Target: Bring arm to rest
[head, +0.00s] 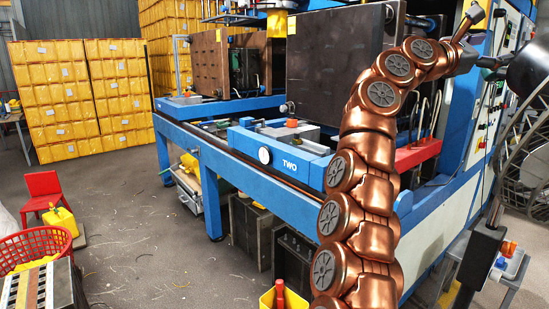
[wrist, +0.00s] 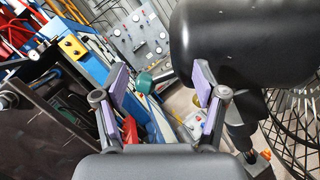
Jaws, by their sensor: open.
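My copper-coloured arm rises from the bottom centre of the head view and bends up to the right. My gripper (head: 482,40) is at its end, high beside the blue machine (head: 222,152) and its control panel. In the wrist view my gripper (wrist: 158,76) has its two purple-padded fingers spread apart, with nothing held between them. A green rounded knob-like thing (wrist: 143,82) shows beyond the gap; I cannot tell how far off it is.
A black rounded body (head: 530,72) with a wire fan guard (head: 524,165) stands close right of my gripper. Large dark mould plates (head: 333,62) stand on the machine. The floor at left centre is mostly clear.

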